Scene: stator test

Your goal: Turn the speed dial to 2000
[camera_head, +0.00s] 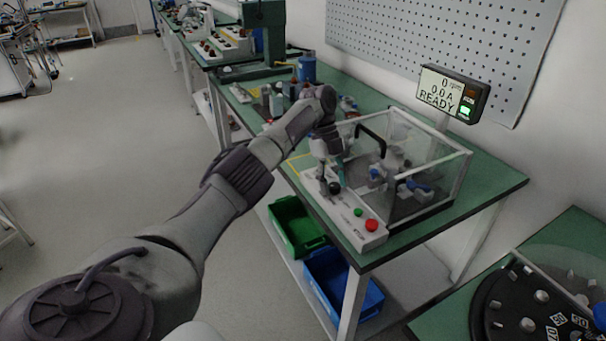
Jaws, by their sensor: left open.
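A white control box (345,215) lies along the front edge of the green bench. It carries a black dial (334,187), a green button (358,212) and a red button (372,225). My left arm comes in from the left, and my left gripper (332,172) points down at the dial end of the box. The gripper is open, with its fingers at or just above the dial; whether they touch it I cannot tell. The display (446,93) on the wall side reads 0 rpm, 0.0 A, READY, with a green light. My right gripper is not in view.
A clear guarded enclosure (447,188) with a black handle stands right behind the control box. Bottles and small parts stand farther back on the bench (500,180). A green bin (297,228) and a blue bin (343,289) sit below. A black round fixture (500,310) is at lower right.

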